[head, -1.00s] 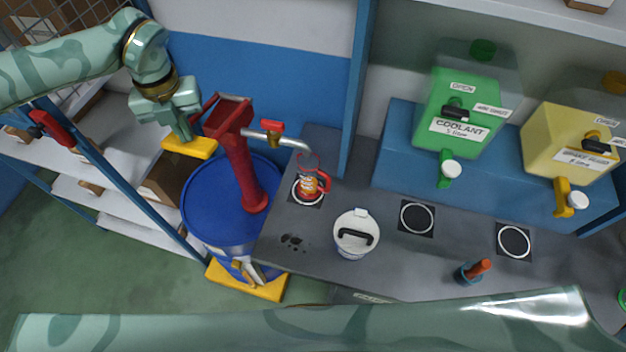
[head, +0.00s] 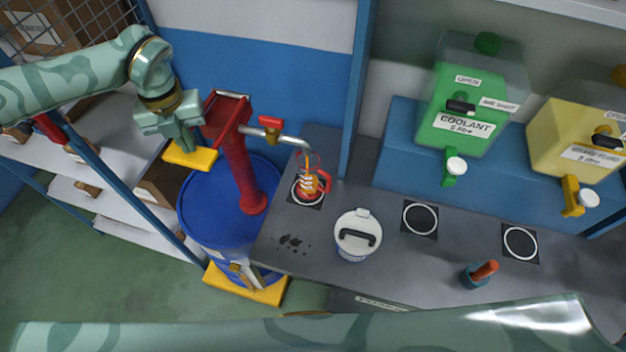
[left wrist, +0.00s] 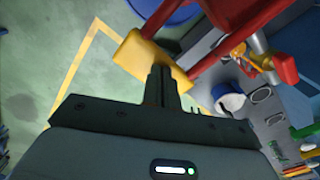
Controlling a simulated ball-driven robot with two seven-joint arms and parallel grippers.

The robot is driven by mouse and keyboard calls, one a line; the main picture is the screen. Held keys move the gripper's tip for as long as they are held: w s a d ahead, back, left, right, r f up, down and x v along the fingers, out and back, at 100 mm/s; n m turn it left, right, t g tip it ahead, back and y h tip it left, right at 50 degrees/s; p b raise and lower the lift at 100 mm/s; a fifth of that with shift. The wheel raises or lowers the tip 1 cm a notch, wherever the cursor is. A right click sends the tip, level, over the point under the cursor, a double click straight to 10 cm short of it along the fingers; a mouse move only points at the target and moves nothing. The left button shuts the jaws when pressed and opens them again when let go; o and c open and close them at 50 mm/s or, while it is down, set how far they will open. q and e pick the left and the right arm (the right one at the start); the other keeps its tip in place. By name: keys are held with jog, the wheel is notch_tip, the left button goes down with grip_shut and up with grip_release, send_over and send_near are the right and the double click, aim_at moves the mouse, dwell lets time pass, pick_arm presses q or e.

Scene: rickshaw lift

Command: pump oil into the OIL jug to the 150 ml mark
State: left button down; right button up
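My left gripper (head: 184,143) is shut on the yellow handle (head: 192,156) of the red pump (head: 238,165). The left wrist view shows its fingers (left wrist: 160,80) close together at the yellow handle (left wrist: 145,58). The pump stands on a blue drum (head: 225,222). Its metal spout (head: 296,140) ends above the jug (head: 310,187), which has a red handle and stands on a ringed spot on the bench. An amber stream shows between spout and jug. The jug's marks and oil level are too small to read. My right gripper is out of view.
A white lidded pail (head: 357,235) stands right of the jug. A green coolant container (head: 464,118) and a yellow container (head: 575,145) stand on a blue shelf. A teal cup (head: 474,277) holds an orange-handled tool. Two ringed spots on the bench are empty.

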aim_at(193, 155)
pick_arm(q)
jog(key=shift+f+b, duration=1.35)
jog(key=shift+f, duration=1)
jog(key=shift+r, duration=0.1)
notch_tip(193, 155, up, 10)
jog(key=p, duration=0.8)
jog(key=shift+w, duration=0.1)
jog(key=shift+r, duration=0.35)
jog(key=shift+f, duration=0.1)
jog(key=shift+f, duration=0.1)
